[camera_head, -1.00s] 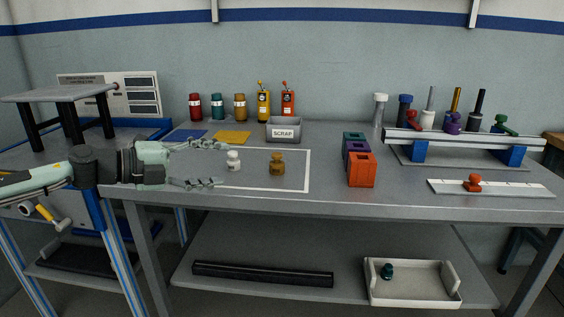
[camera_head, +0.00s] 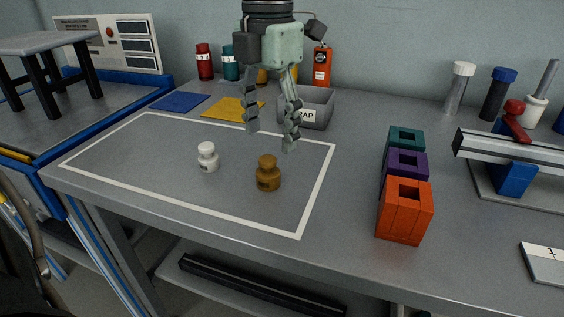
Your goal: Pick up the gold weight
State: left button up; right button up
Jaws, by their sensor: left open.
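The gold weight (camera_head: 268,174), a brownish-gold knobbed cylinder, stands upright on the grey bench inside a white outlined area. A white weight (camera_head: 208,157) of similar shape stands to its left. My left gripper (camera_head: 271,142) hangs from the top of the view, fingers pointing down and spread apart, empty. It appears above and a little behind the gold weight, not touching it. My right gripper is not in view.
A grey scrap bin (camera_head: 318,98) stands behind the gripper. Orange (camera_head: 405,212), purple (camera_head: 405,164) and teal (camera_head: 406,141) blocks stand to the right. Blue (camera_head: 180,101) and yellow (camera_head: 222,109) mats lie behind. The outlined area is otherwise clear.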

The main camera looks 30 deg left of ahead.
aim_at(267, 158)
pick_arm(q)
jog(key=f, duration=0.4)
jog(key=s+f, duration=0.1)
jog(key=f, duration=0.2)
jog(key=shift+a+f, duration=0.1)
jog(key=shift+w, duration=0.1)
grip_shut()
